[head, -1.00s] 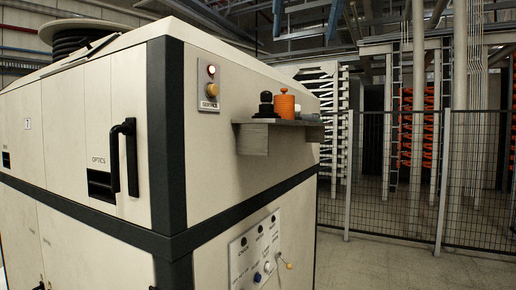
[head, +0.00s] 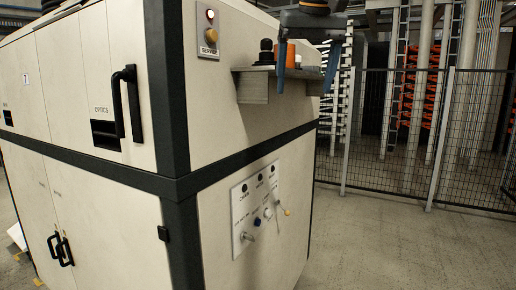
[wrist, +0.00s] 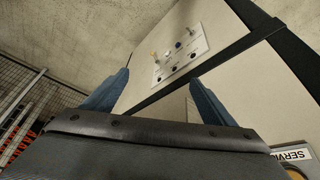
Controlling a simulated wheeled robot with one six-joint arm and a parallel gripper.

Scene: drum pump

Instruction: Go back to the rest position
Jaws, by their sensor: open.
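My gripper (head: 304,84) hangs at the top of the head view, fingers pointing down, in front of the small shelf on the cabinet's side. Its two blue fingers are spread apart with nothing held between them. The wrist view also shows my gripper (wrist: 158,77) open and empty, with the cabinet's control panel (wrist: 181,50) beyond the fingertips. The shelf (head: 254,86) carries a black knobbed item (head: 266,52) and an orange item (head: 290,54), which my gripper partly hides.
The large cream cabinet (head: 232,125) with black edge strips fills the left and middle. A black handle (head: 130,102) sticks out of its front. The control panel (head: 258,213) has knobs. A mesh fence (head: 400,135) stands at the right, with open floor (head: 400,250) before it.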

